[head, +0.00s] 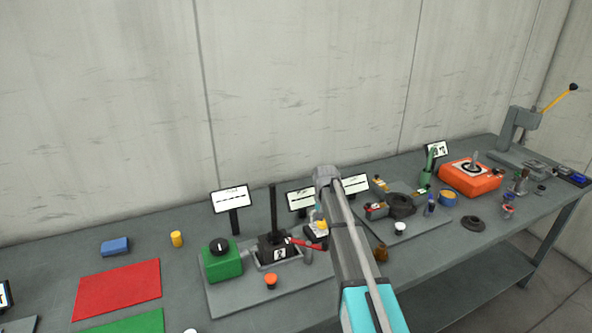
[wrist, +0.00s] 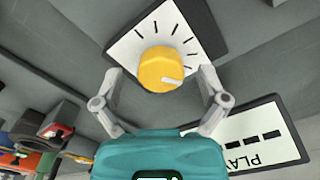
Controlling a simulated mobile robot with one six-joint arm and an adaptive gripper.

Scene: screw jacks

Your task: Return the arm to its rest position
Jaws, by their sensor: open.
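My gripper (wrist: 161,84) is open in the wrist view. Its two grey fingers stand apart, one on each side of a yellow knob (wrist: 158,68) in the picture. The knob sits on a white dial face with black tick marks (wrist: 126,50), on a dark housing. I cannot tell whether the fingers touch the knob or are above it. In the head view my arm (head: 350,250) reaches from the bottom edge up over the middle of the bench (head: 60,245). The fingers cannot be made out there, as the arm covers much of that spot.
A green box with a black knob (head: 222,262), a black lever unit (head: 275,247) and small signs (head: 231,199) stand left of my arm. An orange box (head: 470,178) and an arbor press (head: 515,130) stand at the right. A sign (wrist: 255,140) is close by the gripper.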

